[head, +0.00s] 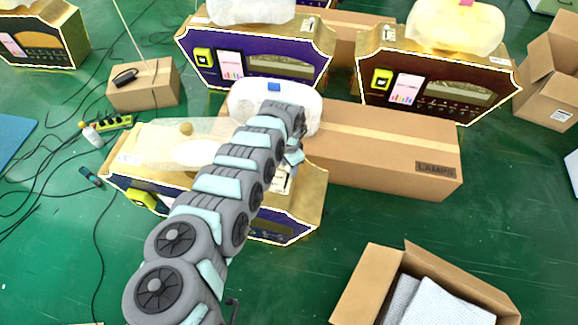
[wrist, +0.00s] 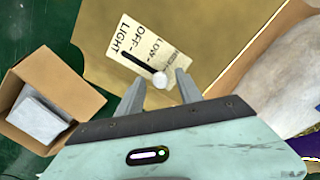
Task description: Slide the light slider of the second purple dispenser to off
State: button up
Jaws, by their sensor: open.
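The near purple dispenser (head: 285,229) has a gold top and stands under my arm in the head view; my arm hides much of its front. Its light slider panel (head: 282,179) is a pale label on the top, partly hidden there. In the wrist view the label (wrist: 127,32) reads LIGHT, OFF and LOW, beside a dark slot. The white slider knob (wrist: 159,80) sits at the slot's end farther from OFF. My gripper (wrist: 161,76) is open, its two fingers on either side of the knob in the picture; I cannot tell whether they touch it.
Another purple dispenser (head: 255,68) and a brown dispenser (head: 437,92) stand behind. A long cardboard box (head: 385,145) lies behind and right of the near dispenser. An open box (head: 372,285) is at the front right; it also shows in the wrist view (wrist: 78,88). Cables cover the left floor.

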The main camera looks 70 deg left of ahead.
grip_shut()
dwell(0.3)
dwell(1.1)
